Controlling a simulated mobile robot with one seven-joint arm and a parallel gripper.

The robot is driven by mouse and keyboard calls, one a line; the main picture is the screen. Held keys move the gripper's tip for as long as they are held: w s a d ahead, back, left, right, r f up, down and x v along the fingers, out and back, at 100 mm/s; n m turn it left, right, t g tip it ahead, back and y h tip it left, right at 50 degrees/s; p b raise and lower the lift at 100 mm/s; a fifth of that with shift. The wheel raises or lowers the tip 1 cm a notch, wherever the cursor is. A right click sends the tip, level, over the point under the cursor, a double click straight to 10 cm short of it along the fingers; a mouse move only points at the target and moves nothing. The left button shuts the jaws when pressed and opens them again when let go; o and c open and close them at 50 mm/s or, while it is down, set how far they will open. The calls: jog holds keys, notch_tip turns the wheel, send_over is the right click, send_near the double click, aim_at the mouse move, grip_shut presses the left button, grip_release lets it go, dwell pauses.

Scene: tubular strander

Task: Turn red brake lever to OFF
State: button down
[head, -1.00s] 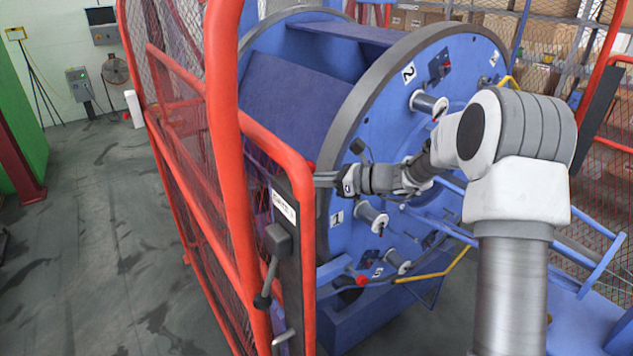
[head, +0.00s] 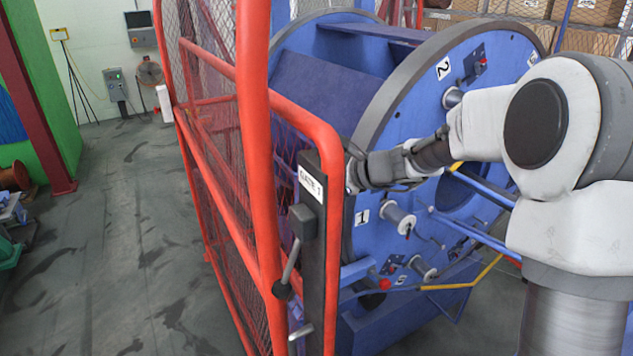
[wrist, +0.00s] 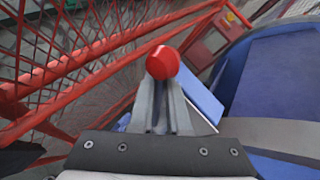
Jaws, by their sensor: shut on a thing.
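The red round knob of the brake lever (wrist: 163,62) shows in the wrist view at the tips of my gripper (wrist: 161,88). The two grey fingers are shut on it, and they hide the shaft below the knob. In the head view my gripper (head: 352,174) is beside the dark gate post, left of the blue strander disc. The post and my wrist hide the fingertips and the lever there. No OFF marking is readable in either view.
The red mesh gate (head: 258,200) with a dark post (head: 312,240) and black-knobbed handle (head: 289,270) stands close left of my gripper. The big blue disc (head: 440,130) carries bobbins, such as the one at number 1 (head: 399,219). Open floor (head: 130,230) lies left of the gate.

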jog(key=shift+f, duration=0.1)
jog(key=c, duration=0.9)
grip_release()
jog(key=shift+a, duration=0.1)
jog(key=v, duration=1.7)
jog(key=shift+s+b, duration=0.2)
jog(key=shift+b, duration=0.2)
jog(key=s+f+n+g+h, duration=0.25)
jog(key=s+n+h, duration=0.25)
jog(key=s+n, duration=0.75)
jog(key=s+d+f+n+h, duration=0.1)
jog(key=s+d+n+h, duration=0.1)
jog(key=s, duration=0.2)
jog(key=s+d+f+n+t+h, duration=0.1)
jog(key=s+d+n+h, duration=0.1)
jog(key=s, duration=0.2)
jog(key=s+d+f+n+h, duration=0.1)
jog(key=s+d+n, duration=0.2)
jog(key=s, duration=0.2)
jog(key=shift+f+t+h, duration=0.1)
jog(key=shift+t+h, duration=0.25)
jog(key=shift+h, duration=0.05)
